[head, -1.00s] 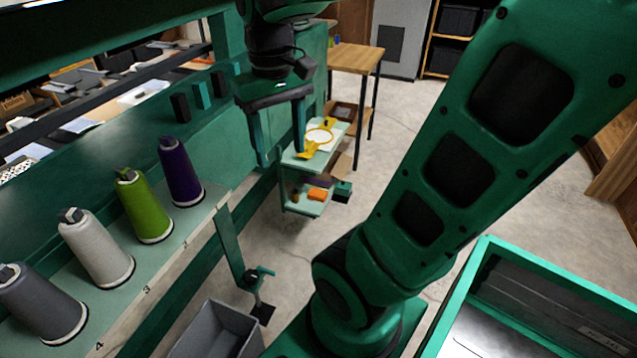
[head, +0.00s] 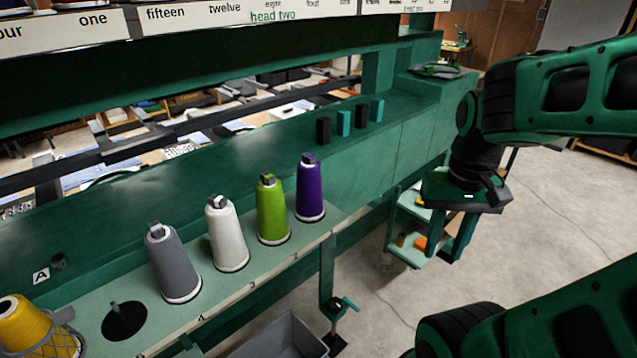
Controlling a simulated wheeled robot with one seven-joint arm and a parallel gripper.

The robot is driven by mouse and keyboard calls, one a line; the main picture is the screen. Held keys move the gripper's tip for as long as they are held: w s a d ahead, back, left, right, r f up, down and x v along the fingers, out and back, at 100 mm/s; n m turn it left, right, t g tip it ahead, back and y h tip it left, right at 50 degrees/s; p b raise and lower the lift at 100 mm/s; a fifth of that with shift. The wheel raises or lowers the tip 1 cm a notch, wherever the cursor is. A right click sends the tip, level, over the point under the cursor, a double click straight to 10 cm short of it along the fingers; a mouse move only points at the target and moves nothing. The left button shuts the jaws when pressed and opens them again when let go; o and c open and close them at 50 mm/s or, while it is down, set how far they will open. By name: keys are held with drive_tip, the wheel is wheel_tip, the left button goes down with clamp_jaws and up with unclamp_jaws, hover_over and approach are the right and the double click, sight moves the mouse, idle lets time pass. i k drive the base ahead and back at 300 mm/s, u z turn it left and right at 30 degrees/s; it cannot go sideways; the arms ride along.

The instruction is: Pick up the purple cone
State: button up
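The purple cone (head: 310,190) stands upright on the pale green shelf (head: 240,282), at the right end of a row of thread cones. The green cone (head: 271,210) is just to its left. My gripper (head: 452,235) hangs in the air to the right of the purple cone, pointing down. Its two fingers are apart with nothing seen between them. It is clear of the cones.
The white cone (head: 227,235) and grey cone (head: 172,264) stand further left; a yellow cone (head: 34,325) sits in a wire holder. A grey bin (head: 280,340) is below the shelf. Several small blocks (head: 344,122) stand on the ledge behind. A small cart stands behind my gripper.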

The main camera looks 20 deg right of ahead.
sight(309, 206)
drive_tip(key=z, duration=0.5)
drive_tip(key=k, duration=1.1)
drive_tip(key=z, duration=0.25)
drive_tip(key=i, duration=0.7)
drive_tip(key=z, duration=0.3)
